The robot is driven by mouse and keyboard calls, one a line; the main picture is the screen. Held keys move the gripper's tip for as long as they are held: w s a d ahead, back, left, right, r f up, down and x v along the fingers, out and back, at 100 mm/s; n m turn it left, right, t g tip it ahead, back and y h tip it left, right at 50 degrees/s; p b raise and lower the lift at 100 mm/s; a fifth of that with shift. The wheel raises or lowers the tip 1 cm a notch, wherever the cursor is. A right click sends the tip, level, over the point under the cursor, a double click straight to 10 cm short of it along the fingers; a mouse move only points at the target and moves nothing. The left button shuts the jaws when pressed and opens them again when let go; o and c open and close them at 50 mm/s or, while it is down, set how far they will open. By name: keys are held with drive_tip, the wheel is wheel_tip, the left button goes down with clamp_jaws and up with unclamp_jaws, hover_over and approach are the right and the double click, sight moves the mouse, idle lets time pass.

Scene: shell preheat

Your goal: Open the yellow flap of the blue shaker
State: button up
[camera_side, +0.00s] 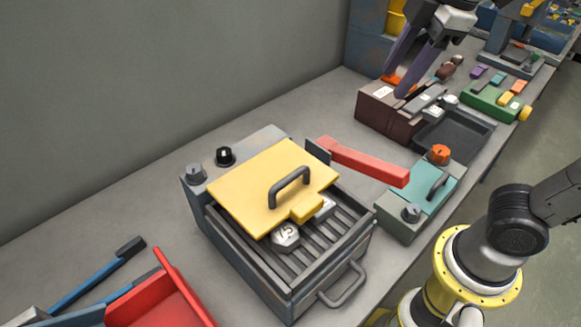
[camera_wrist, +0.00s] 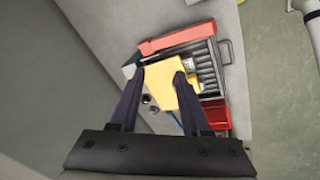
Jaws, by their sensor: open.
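A yellow flap (camera_side: 262,186) with a dark loop handle (camera_side: 289,186) lies roughly flat over the back part of a dark grey box with slats (camera_side: 284,262). The box looks grey, not blue. Hexagonal metal weights (camera_side: 285,237) show under the flap's front edge, one marked 75. In the wrist view the flap (camera_wrist: 161,86) shows beyond and between my fingers. My gripper (camera_side: 395,84) is open and empty, up at the top right of the side view, well apart from the flap. In the wrist view my gripper (camera_wrist: 160,76) has its two dark fingers spread.
A red bar (camera_side: 365,162) lies right of the box, near a teal block with an orange knob (camera_side: 440,154). A dark red box (camera_side: 385,112) and a black tray (camera_side: 455,138) stand behind. A red bin (camera_side: 165,300) is at front left. Bare bench lies left of the box.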

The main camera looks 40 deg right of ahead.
drive_tip(key=w+a+r+n, duration=0.1)
drive_tip(key=w+a+n, duration=0.3)
drive_tip(key=a, duration=0.4)
drive_tip(key=n+g, duration=0.1)
drive_tip(key=n, duration=0.1)
approach(289, 178)
drive_tip(key=x, duration=0.8)
clamp_jaws()
idle(0.7)
